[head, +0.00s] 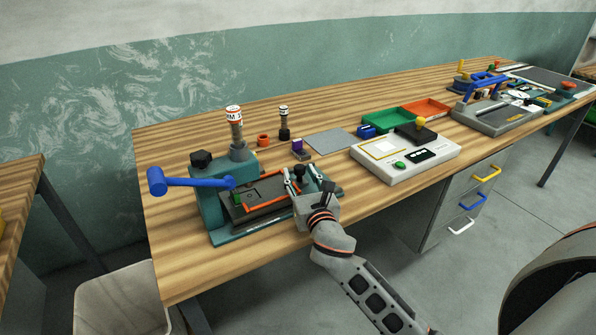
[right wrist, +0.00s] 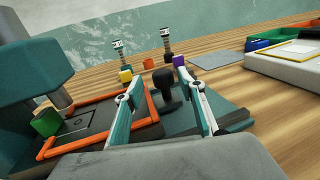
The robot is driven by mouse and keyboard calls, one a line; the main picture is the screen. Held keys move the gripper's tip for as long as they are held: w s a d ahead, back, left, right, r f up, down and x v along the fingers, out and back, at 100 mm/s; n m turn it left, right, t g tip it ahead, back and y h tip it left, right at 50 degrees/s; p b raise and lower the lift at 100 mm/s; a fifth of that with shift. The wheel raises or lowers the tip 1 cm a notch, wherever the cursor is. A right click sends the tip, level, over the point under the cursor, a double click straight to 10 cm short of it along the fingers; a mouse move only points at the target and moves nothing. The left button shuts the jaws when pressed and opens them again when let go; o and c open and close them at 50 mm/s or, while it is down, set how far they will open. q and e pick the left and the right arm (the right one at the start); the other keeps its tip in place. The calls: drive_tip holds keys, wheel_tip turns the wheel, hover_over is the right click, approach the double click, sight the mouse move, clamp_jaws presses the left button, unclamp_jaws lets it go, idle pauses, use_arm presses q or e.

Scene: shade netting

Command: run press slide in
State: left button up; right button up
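The press (head: 205,200) is a teal machine with a blue lever (head: 190,182) pointing left, at the left of the bench. Its dark slide with an orange frame (head: 272,184) lies on the teal base, extending to the right of the press body. A black knob (right wrist: 165,88) stands at the slide's right end. My right gripper (right wrist: 162,88) is open, with a finger on each side of the knob and visible gaps between. My left gripper is not in view.
Two dark posts with labelled tops (head: 284,122), an orange ring (head: 263,140) and a purple block (head: 297,146) stand behind the slide. A grey plate (head: 331,141), a white device (head: 405,160) and green and red trays (head: 425,108) lie to the right. The bench's front edge is close.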

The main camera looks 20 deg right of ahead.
drive_tip(key=s, duration=0.3)
drive_tip(key=s+a, duration=0.1)
drive_tip(key=s, duration=0.5)
drive_tip(key=shift+s+a, duration=0.25)
drive_tip(key=shift+a, duration=0.15)
drive_tip(key=shift+f, duration=0.1)
